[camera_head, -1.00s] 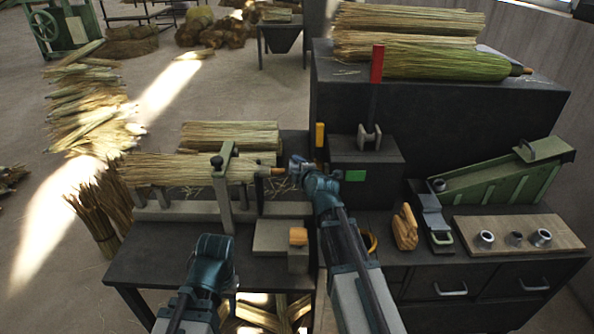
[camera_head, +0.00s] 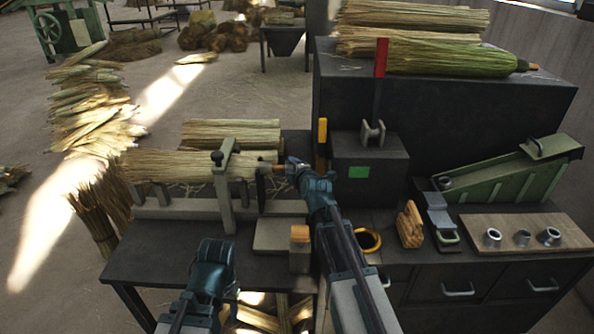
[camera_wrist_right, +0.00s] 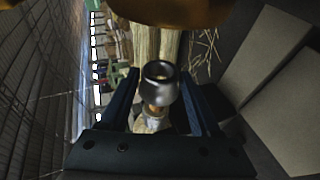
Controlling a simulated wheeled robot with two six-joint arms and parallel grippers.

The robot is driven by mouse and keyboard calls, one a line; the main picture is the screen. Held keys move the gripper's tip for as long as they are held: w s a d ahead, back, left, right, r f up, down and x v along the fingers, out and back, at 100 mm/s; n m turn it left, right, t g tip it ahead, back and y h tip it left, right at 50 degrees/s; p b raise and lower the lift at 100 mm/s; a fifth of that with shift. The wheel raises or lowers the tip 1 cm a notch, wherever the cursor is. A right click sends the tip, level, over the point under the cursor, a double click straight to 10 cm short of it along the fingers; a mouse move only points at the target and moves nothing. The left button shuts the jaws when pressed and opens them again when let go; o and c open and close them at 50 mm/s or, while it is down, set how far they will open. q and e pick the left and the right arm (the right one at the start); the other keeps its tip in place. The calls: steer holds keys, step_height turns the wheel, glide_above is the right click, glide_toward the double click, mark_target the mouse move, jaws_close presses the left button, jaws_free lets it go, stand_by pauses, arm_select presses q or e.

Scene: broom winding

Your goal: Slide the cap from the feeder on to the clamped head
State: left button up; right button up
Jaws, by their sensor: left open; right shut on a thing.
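The clamped head (camera_head: 185,166) is a straw bundle lying level in the upright clamp (camera_head: 226,180), its narrow end toward the right. My right gripper (camera_head: 287,167) is at that end, shut on the metal cap. The cap (camera_wrist_right: 160,83) shows in the right wrist view as a short grey sleeve between the fingers, its opening in sight. I cannot tell whether it is around the head's end. The green sloped feeder (camera_head: 500,180) stands at the right. My left gripper (camera_head: 218,252) is open and empty, low in front of the clamp.
A board (camera_head: 520,232) at the right carries several metal sleeves. A dark box (camera_head: 368,170) with a lever stands just right of my right gripper. A yellow ring (camera_head: 369,241) lies beside my right forearm.

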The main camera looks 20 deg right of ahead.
steer(key=shift+w+a, duration=0.25)
steer(key=shift+a, duration=0.7)
steer(key=shift+w+a, duration=0.3)
steer(key=shift+a, duration=0.7)
steer(key=shift+w+a, duration=0.25)
steer(key=shift+a, duration=0.7)
steer(key=shift+a, duration=0.1)
steer(key=o, duration=1.4)
steer(key=p, duration=0.5)
glide_toward(273, 169)
steer(key=v, duration=0.4)
steer(key=shift+r, duration=0.1)
